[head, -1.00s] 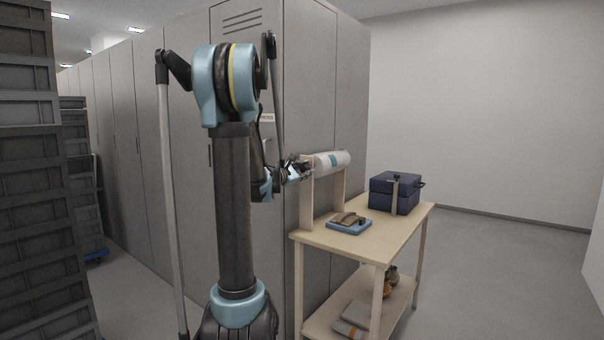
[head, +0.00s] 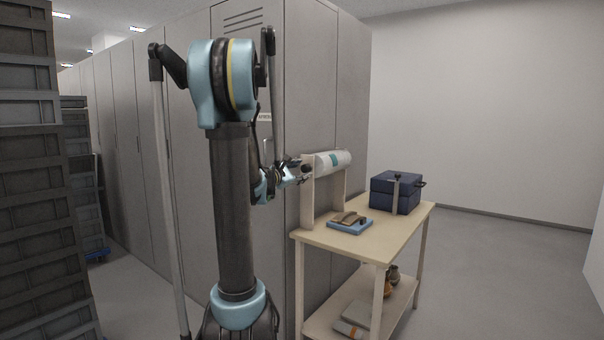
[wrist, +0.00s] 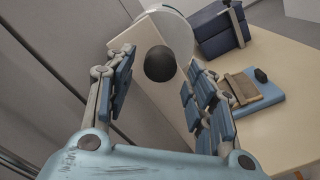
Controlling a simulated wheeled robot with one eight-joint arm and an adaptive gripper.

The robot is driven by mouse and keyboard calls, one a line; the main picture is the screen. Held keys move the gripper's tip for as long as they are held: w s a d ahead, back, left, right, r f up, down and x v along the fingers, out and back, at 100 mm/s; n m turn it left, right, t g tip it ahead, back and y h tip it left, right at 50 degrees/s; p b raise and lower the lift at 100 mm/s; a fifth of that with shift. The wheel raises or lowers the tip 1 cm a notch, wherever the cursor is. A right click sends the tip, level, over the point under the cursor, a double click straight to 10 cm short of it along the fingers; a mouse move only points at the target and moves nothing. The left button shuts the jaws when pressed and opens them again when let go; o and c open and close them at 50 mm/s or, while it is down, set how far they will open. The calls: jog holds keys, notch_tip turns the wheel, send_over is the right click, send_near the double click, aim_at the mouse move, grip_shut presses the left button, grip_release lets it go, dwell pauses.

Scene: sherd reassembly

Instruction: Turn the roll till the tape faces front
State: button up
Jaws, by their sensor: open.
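My gripper (head: 301,171) is at that end. In the wrist view my gripper (wrist: 160,72) is open, with one finger on each side of the knob (wrist: 159,63) and visible gaps to both.
Grey cabinets (head: 310,100) stand close behind; grey crates (head: 40,180) are stacked at left.

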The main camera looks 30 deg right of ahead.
jog(key=v, duration=0.8)
jog(key=shift+a, duration=0.25)
jog(key=shift+s, duration=0.15)
send_near(304, 168)
jog(key=shift+n, duration=0.4)
jog(key=x, duration=1.1)
jog(key=shift+f, duration=0.1)
jog(key=c, duration=1.1)
